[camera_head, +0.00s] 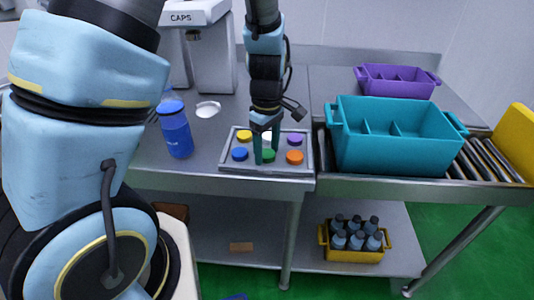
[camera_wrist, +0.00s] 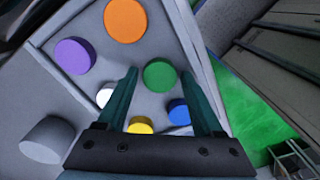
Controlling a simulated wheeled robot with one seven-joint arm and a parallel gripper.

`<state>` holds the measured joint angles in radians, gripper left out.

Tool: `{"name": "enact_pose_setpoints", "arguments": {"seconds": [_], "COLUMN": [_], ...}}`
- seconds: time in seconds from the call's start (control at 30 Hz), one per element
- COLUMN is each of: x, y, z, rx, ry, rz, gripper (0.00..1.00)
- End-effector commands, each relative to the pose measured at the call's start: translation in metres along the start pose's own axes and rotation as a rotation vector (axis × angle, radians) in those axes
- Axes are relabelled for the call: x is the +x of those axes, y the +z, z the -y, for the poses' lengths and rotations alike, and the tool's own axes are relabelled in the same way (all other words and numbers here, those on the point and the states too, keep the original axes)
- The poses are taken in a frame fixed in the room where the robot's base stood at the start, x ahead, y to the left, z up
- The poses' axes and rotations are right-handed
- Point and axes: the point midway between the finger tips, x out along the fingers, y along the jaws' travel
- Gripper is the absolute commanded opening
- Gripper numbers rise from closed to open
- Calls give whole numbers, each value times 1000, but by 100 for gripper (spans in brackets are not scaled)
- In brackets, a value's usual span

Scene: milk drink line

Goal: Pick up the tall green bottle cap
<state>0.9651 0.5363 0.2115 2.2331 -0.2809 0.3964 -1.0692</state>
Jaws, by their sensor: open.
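The green cap (camera_head: 269,155) sits in the front middle of a grey tray (camera_head: 228,166) of caps. In the wrist view the green cap (camera_wrist: 160,75) shows as a round disc between my fingertips, with a gap visible on each side. My gripper (camera_head: 266,160) points down over the tray, its fingers partly hiding the green cap in the head view. In the wrist view my gripper (camera_wrist: 160,72) is open and holds nothing. Whether the fingertips reach down to the cap's height is hard to tell.
Around it sit orange (camera_head: 294,157), blue (camera_head: 240,153), yellow (camera_head: 244,135), purple (camera_head: 295,140) and white (camera_wrist: 105,96) caps. A blue bottle (camera_head: 176,130) stands left of the tray. A teal crate (camera_head: 395,155) stands right on the rollers; a purple crate (camera_head: 398,80) is behind.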

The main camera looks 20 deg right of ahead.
Motion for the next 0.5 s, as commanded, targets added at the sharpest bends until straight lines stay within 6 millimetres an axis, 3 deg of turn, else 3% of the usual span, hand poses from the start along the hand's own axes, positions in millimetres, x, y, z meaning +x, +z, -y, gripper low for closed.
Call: {"name": "enact_pose_setpoints", "arguments": {"seconds": [0.2,0.5], "x": [0,0], "y": [0,0], "z": [0,0], "rx": [1,1], "ry": [0,0], "rz": [0,0], "gripper": [67,33]}}
